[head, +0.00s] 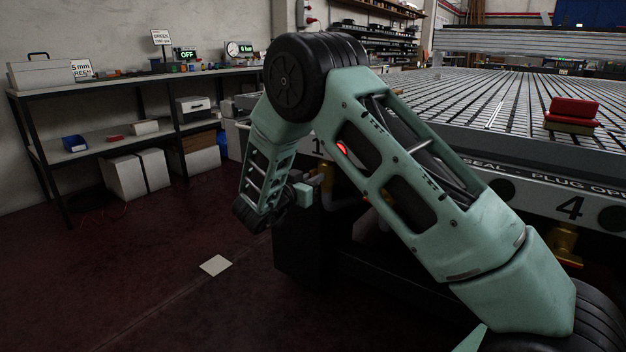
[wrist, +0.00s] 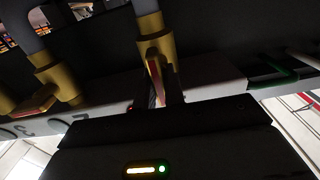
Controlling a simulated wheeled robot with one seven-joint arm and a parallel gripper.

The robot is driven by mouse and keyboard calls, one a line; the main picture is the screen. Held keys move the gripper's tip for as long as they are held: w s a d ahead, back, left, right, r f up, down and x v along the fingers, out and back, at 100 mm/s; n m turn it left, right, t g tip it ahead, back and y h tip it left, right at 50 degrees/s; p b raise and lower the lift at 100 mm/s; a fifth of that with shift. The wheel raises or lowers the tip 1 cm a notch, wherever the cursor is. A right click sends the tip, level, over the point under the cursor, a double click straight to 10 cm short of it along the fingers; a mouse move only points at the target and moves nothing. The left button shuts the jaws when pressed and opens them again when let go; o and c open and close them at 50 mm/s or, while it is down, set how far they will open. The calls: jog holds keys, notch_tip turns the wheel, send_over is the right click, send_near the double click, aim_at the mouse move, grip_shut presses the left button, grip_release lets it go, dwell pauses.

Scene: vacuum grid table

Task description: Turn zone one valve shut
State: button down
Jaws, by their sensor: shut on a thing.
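A brass valve (wrist: 155,45) on a grey pipe is at the top middle of the wrist view. My gripper (wrist: 166,88) is shut on its lever handle (wrist: 154,80), which shows as a thin reddish plate between the fingers. In the head view my gripper is low at the near corner of the grid table, mostly hidden by my arm. A figure 1 (head: 316,146) is on the table edge just above there, and a bit of brass (head: 326,170) shows below it. The handle's angle is hard to judge.
A second brass valve (wrist: 55,78) with a red handle is to the left in the wrist view. The grid table (head: 480,110) bears a red block (head: 572,112). A shelf (head: 110,88) with boxes lines the wall. A pale sheet (head: 215,265) lies on open floor.

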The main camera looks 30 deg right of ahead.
jog(key=m, duration=0.2)
jog(key=m+b, duration=0.1)
jog(key=m, duration=0.2)
jog(key=shift+s+f+m, duration=0.15)
jog(key=shift+s+m, duration=0.05)
jog(key=shift+m, duration=0.1)
jog(key=m+b, duration=0.1)
jog(key=m, duration=0.1)
jog(key=m+b, duration=0.2)
jog(key=m, duration=0.1)
jog(key=shift+s+f, duration=0.1)
jog(key=shift+f, duration=0.1)
jog(key=shift+f+m+b, duration=0.1)
jog(key=shift+m+b, duration=2.95)
jog(key=shift+m, duration=0.45)
jog(key=c, duration=1.5)
grip_release()
